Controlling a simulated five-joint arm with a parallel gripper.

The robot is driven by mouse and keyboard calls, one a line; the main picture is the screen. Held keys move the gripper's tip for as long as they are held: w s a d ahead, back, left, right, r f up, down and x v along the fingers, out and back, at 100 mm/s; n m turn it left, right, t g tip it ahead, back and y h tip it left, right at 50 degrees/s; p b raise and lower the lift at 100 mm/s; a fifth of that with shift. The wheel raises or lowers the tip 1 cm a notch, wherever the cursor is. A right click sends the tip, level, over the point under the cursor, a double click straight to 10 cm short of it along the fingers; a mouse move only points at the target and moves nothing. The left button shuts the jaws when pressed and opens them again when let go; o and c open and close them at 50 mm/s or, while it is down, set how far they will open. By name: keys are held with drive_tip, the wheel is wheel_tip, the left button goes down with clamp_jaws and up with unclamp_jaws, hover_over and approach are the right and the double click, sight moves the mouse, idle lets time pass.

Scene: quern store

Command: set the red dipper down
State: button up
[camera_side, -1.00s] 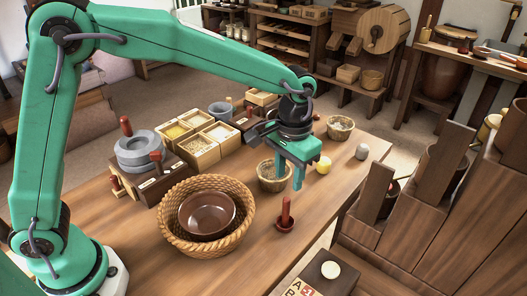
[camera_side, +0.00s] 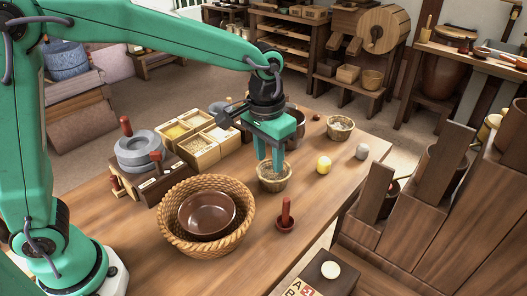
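The red dipper (camera_side: 286,218) stands upright on the wooden table, its red handle pointing up from a dark red cup-like base. It is right of the large wicker basket and apart from it. My green gripper (camera_side: 269,163) is up and behind the dipper, clear of it. Its two fingers point down with a gap between them and nothing in it. The fingertips overlap a small woven basket (camera_side: 274,180) in the picture; I cannot tell how high above it they are.
The large wicker basket (camera_side: 172,242) holds a brown bowl (camera_side: 207,212). A grey quern (camera_side: 140,150) and wooden boxes (camera_side: 199,150) stand at the left. A yellow ball (camera_side: 323,164) and a grey stone (camera_side: 362,151) lie at the right. Table (camera_side: 310,202) around the dipper is clear.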

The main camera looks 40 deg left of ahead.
drive_tip(key=s+a+r+t, duration=0.2)
drive_tip(key=s+a, duration=0.6)
drive_tip(key=s, duration=0.1)
drive_tip(key=s+a+r+n+t, duration=0.1)
drive_tip(key=s+a+r+t, duration=0.2)
drive_tip(key=s+a, duration=0.5)
drive_tip(key=shift+s+a+r+n, duration=0.15)
drive_tip(key=shift+s+r+n, duration=0.15)
drive_tip(key=shift+s, duration=0.2)
idle(0.5)
